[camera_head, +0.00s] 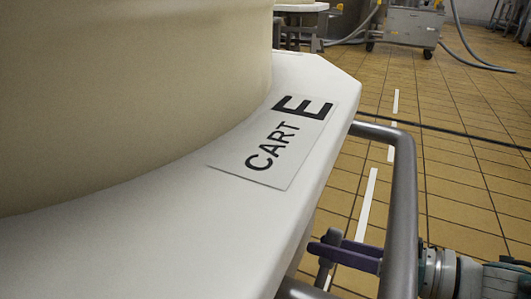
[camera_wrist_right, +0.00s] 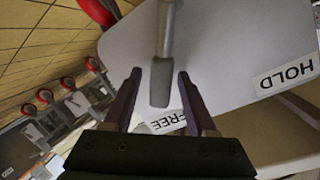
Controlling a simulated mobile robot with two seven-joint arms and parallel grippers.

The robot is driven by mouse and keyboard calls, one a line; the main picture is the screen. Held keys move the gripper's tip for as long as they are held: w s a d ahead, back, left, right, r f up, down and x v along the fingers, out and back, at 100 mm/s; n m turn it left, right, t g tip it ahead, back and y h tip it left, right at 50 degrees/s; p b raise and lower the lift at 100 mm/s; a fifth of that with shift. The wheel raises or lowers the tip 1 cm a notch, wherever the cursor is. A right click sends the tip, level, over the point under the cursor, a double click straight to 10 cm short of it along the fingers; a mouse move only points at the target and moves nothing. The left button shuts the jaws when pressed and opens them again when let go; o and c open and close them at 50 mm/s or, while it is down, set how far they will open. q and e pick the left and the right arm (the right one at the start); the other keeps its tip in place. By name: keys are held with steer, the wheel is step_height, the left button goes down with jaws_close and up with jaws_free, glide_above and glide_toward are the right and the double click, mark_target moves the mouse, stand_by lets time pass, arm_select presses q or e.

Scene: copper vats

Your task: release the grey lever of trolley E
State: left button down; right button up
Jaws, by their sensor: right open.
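Trolley E (camera_head: 110,245) is a white cart with a "CART E" label (camera_head: 278,138) on its top. In the right wrist view the grey lever (camera_wrist_right: 166,35) comes down from the top, its flat grey end between my finger tips. My right gripper (camera_wrist_right: 159,78) is open around that end, with a visible gap on each side. The lever's end is by the "FREE" label (camera_wrist_right: 178,124), part of which is hidden; the "HOLD" label (camera_wrist_right: 285,78) is off to the right. In the head view my right gripper (camera_head: 325,252) is low, beside the trolley's edge and partly behind the handle rail. My left gripper is not in view.
A large cream vat (camera_head: 130,90) stands on the trolley. A grey tubular handle rail (camera_head: 403,200) curves out from its right side, close to my right arm. Tiled floor (camera_head: 465,170) to the right is open. A metal cart with hoses (camera_head: 408,25) stands far back.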

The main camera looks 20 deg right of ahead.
steer(key=p+v, duration=0.2)
steer(key=v, duration=0.7)
steer(key=shift+s+d, duration=0.25)
